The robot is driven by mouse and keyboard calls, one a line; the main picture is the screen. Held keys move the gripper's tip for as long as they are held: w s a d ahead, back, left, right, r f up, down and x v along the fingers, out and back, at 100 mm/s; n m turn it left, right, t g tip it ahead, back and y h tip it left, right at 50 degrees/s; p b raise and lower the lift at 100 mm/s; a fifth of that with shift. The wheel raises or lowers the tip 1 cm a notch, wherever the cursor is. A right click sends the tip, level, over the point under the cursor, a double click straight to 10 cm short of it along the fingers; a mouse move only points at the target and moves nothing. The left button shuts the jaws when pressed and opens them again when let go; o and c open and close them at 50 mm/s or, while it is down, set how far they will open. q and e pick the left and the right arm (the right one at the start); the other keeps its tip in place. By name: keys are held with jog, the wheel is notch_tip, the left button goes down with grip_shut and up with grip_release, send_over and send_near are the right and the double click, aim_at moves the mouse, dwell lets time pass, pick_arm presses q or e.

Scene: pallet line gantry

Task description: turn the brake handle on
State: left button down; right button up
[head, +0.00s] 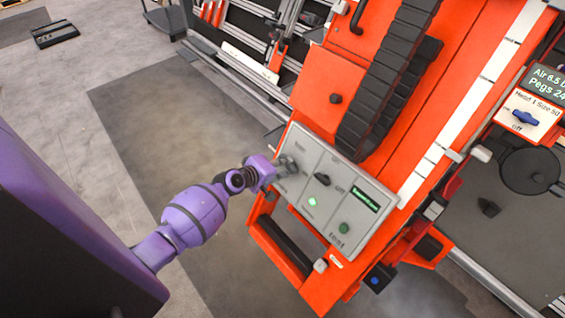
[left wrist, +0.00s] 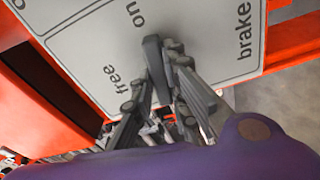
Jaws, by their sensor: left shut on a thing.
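The brake handle (left wrist: 153,58) is a dark grey lever on a light grey panel marked "free", "on" and "brake" in the left wrist view. Its upper end lies near the word "on", with "free" to its left. My left gripper (left wrist: 168,82) is shut on the handle, one finger on each side. In the head view my purple left arm reaches in from the left, and the left gripper (head: 284,168) is at the left end of the grey control panel (head: 318,205), where it hides most of the handle. My right gripper is not in view.
The same panel carries a black knob (head: 322,179) marked "Off", a lit green button (head: 312,202) and a small green display (head: 366,201). An orange gantry with a black cable chain (head: 385,80) rises behind.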

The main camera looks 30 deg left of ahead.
pick_arm(q)
jog(key=shift+n+p, duration=0.4)
jog(key=shift+n, duration=0.6)
jog(key=c, duration=1.7)
grip_release()
jog(key=shift+s, duration=0.1)
jog(key=v, duration=1.2)
jog(key=shift+r, duration=0.1)
